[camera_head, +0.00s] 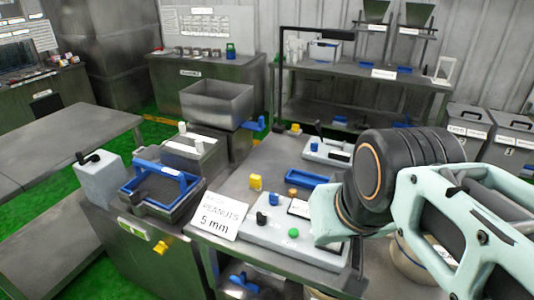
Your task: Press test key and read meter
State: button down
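A grey control box (270,235) stands on the metal table in front of me. It bears a black knob (261,218), a green button (293,232) and a white, dark-edged panel (299,208) that may be a meter; its reading is too small to tell. An orange button (292,192) shows behind it. My arm covers the box's right side. I cannot tell which key is the test key. My gripper (430,215) is close by at the right; its fingertips are not clear.
A card (214,216) reading "PEANUTS 5 mm" stands left of the box, near a yellow piece (256,182). A blue tray (307,178) lies behind. Blue-framed equipment (160,180) and a metal hopper (217,103) stand left. Bins (466,130) are at right.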

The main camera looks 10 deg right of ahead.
aim_at(293, 233)
jog(key=z, duration=2.05)
jog(key=k+j, duration=0.7)
jog(key=i+j+z, duration=0.2)
jog(key=j, duration=0.15)
jog(key=k+l+u, duration=0.2)
